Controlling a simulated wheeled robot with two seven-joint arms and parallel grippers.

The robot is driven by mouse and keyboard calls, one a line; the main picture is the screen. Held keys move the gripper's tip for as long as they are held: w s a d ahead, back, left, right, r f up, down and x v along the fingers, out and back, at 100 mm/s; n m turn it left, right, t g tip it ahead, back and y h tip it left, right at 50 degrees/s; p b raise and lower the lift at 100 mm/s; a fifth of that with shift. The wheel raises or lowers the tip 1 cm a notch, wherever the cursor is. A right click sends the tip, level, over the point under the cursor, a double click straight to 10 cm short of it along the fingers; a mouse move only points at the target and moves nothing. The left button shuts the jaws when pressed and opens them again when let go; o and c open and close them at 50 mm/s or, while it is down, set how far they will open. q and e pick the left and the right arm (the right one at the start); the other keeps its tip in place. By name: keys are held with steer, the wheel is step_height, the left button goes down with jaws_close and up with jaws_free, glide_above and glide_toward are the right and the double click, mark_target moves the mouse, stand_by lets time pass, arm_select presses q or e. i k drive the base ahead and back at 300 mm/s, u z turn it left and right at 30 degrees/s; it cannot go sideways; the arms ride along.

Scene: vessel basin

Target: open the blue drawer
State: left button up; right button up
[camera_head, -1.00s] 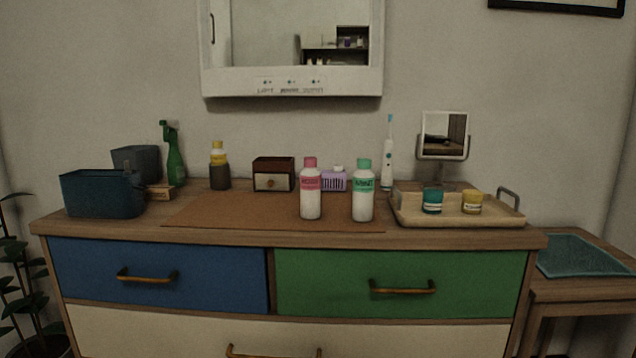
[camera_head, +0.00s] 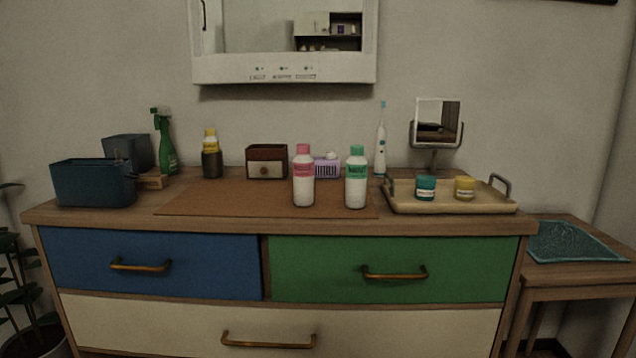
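The blue drawer (camera_head: 200,263) is at the upper left of the dresser front, and it is shut. Its brass bar handle (camera_head: 141,266) sits left of the drawer's middle and is unobstructed. Neither of my grippers shows in the head view.
A green drawer (camera_head: 470,266) is beside it, and a cream drawer (camera_head: 160,328) is below; both are shut. The dresser top holds a dark blue bin (camera_head: 95,186), two bottles (camera_head: 303,183) (camera_head: 356,184) and a tray (camera_head: 450,206). A plant (camera_head: 22,290) stands at the left.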

mark_target(213, 265)
steer(key=u, duration=0.5)
steer(key=k, duration=0.6)
steer(key=u, duration=0.9)
steer(key=i, duration=1.5)
steer(key=z, duration=0.8)
